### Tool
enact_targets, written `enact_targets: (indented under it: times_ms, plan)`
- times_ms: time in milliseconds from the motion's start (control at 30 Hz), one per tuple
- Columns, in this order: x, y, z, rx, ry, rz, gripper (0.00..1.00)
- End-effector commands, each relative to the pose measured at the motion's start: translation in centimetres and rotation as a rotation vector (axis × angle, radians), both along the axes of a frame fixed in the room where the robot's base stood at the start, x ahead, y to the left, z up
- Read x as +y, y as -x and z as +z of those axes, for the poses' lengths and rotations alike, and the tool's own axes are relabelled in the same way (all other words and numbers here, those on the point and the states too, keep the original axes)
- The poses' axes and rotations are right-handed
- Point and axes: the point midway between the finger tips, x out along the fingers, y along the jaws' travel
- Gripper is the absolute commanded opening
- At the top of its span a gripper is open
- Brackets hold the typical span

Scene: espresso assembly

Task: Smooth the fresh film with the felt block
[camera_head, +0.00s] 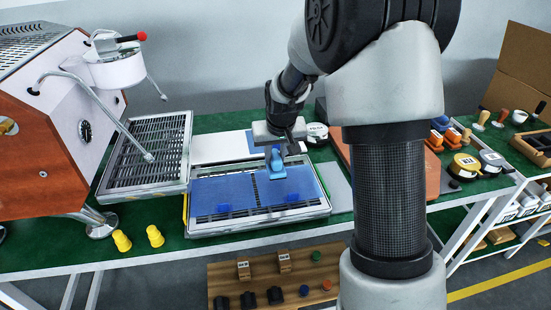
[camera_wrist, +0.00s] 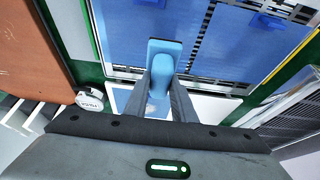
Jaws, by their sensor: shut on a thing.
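The felt block (camera_head: 276,166) is light blue with an upright grip. My gripper (camera_head: 277,148) is shut on the block's grip and holds it over the right part of the film. The block (camera_wrist: 164,47) also shows between the two fingers of my gripper (camera_wrist: 163,75) in the wrist view. The blue film (camera_head: 222,191) lies over the slotted metal tray (camera_head: 258,226), with small blue tabs near its front edge. The film (camera_wrist: 230,45) fills much of the upper wrist view. I cannot tell whether the block's underside touches the film.
An espresso machine (camera_head: 60,125) with a slotted drip tray (camera_head: 150,150) stands left. A white board with a blue sheet (camera_head: 238,144) lies behind the film. Round tins (camera_head: 465,165) and tampers sit right, beyond my arm.

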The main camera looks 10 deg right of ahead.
Motion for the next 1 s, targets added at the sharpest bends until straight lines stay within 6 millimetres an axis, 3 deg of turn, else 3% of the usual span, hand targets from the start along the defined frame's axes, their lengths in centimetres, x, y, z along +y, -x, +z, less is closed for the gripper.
enact_targets:
  times_ms: [33,300,1000]
  plan:
    - [0.0,-0.1,1.0,-0.002,0.000,0.000,0.02]
    - [0.0,-0.3,3.4,-0.002,0.000,0.000,0.02]
    - [0.0,-0.3,3.5,-0.002,0.000,0.000,0.02]
